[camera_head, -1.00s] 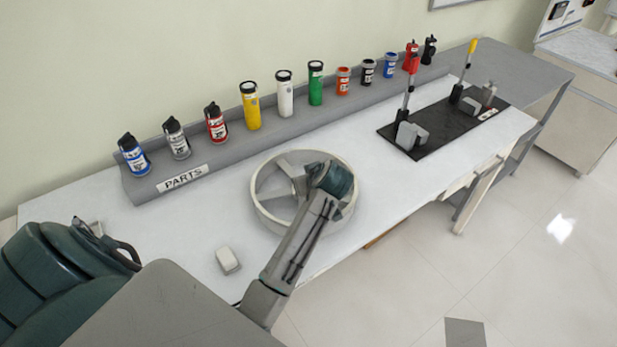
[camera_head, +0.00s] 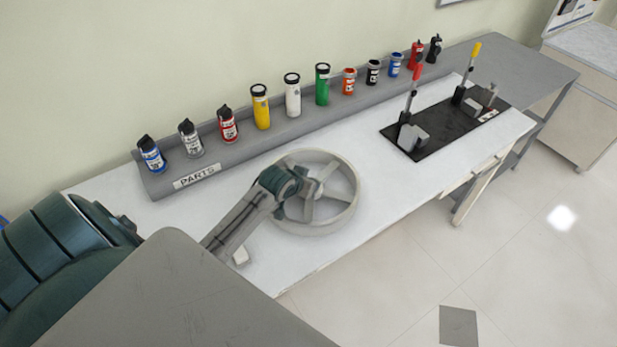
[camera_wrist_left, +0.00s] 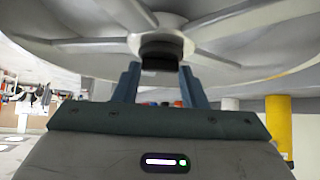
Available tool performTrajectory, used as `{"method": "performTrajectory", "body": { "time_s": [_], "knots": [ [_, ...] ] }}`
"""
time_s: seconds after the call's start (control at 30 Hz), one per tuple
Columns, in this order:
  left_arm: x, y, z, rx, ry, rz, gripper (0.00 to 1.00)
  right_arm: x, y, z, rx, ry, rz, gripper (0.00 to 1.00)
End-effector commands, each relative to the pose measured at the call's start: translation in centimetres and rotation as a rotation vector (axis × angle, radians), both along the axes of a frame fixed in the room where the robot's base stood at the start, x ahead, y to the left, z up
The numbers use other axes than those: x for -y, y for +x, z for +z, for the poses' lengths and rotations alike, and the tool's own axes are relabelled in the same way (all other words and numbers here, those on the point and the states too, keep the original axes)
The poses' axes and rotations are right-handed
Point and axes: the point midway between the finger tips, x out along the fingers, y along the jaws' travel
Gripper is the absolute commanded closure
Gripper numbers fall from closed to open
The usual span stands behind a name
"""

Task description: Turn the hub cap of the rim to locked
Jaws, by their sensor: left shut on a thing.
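The rim (camera_head: 322,228) is a pale spoked ring lying flat on the white bench. My left arm reaches over it from the lower left, and my left gripper (camera_head: 308,188) is at its centre. In the left wrist view the rim's underside-like spokes (camera_wrist_left: 80,44) spread from a dark, round hub cap (camera_wrist_left: 161,48). The two fingers of my left gripper (camera_wrist_left: 160,82) stand on either side of the hub cap and are shut on it. Its lock marking cannot be read. My right gripper is in neither view.
A grey parts rack (camera_head: 230,150) with several bottles and cans runs along the wall behind the rim. A black plate (camera_head: 440,130) with two toggle clamps lies to the right.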

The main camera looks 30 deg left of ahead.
Motion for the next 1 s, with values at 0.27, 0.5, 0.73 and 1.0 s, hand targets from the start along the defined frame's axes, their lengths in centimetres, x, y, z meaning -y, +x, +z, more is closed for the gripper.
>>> {"method": "performTrajectory", "body": {
  "time_s": [0.27, 0.5, 0.73, 1.0],
  "knots": [
    [-0.6, 0.0, -0.4, -0.002, 0.001, -0.231, 0.85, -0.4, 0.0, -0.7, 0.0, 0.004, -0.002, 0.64],
    [-0.7, 0.1, -0.5, -0.004, 0.0, -0.371, 0.85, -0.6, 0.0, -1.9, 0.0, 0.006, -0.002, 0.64],
    [-0.7, 0.1, -0.3, -0.004, -0.001, -0.441, 0.85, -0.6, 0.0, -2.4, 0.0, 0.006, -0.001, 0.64],
    [-0.7, 0.0, -0.3, -0.006, -0.004, -0.46, 0.85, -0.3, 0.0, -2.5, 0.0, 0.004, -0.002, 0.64]
  ]
}}
